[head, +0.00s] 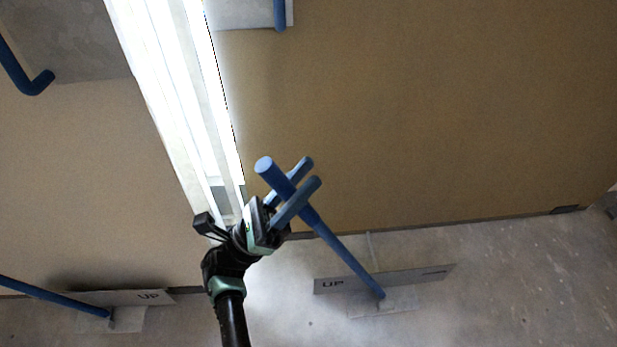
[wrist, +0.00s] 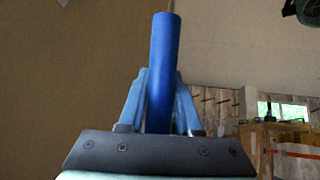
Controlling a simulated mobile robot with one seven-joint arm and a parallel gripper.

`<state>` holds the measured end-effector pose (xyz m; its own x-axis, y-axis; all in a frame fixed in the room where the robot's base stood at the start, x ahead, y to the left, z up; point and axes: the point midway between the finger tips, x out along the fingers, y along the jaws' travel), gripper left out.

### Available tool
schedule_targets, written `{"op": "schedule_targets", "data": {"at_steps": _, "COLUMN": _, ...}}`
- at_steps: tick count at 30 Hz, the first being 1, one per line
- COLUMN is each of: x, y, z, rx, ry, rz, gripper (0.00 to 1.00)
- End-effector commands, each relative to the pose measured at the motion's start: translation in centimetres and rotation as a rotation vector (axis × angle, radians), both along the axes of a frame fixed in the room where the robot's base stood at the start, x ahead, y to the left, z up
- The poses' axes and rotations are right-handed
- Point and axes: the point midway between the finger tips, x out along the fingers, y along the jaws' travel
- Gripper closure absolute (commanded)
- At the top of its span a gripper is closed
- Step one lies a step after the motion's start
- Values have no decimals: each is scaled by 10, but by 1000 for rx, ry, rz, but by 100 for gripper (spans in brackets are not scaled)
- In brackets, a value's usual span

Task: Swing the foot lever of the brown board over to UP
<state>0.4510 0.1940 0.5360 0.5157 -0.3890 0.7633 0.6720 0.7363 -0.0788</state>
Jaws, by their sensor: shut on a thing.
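The brown board (head: 430,120) fills the right of the head view and the background of the wrist view (wrist: 70,60). Its blue foot lever (head: 340,250) rises from a pivot on the floor near a grey plate (head: 420,276) marked UP at its left end. The lever leans up and to the left, over the UP side. My gripper (head: 304,178) is shut around the lever near its upper end, with one finger on each side. In the wrist view the lever (wrist: 163,70) stands between the two blue fingers (wrist: 158,105).
A second tan board (head: 80,180) stands at left, with its own blue lever (head: 50,295) and UP plate (head: 120,297). A bright white strip (head: 180,90) runs between the boards. Concrete floor (head: 530,270) is clear at right. Shelving and boxes (wrist: 270,140) show far back in the wrist view.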

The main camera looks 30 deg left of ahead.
Motion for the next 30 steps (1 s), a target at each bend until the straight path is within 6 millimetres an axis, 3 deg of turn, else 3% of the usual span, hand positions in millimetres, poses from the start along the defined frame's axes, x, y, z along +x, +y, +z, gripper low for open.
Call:
{"op": "schedule_targets", "data": {"at_steps": 4, "x": -5, "y": 7, "z": -5, "rx": -13, "ry": 7, "rz": 19, "gripper": 100}}
{"op": "schedule_targets", "data": {"at_steps": 5, "x": -5, "y": 7, "z": -5, "rx": -13, "ry": 7, "rz": 19, "gripper": 66}}
{"op": "schedule_targets", "data": {"at_steps": 10, "x": -3, "y": 5, "z": -4, "rx": -10, "ry": 5, "rz": 15, "gripper": 38}}
{"op": "schedule_targets", "data": {"at_steps": 23, "x": -2, "y": 4, "z": -3, "rx": -4, "ry": 4, "rz": 10, "gripper": 38}}
{"op": "schedule_targets", "data": {"at_steps": 30, "x": -16, "y": 15, "z": -22, "rx": -9, "ry": 4, "rz": 13, "gripper": 38}}
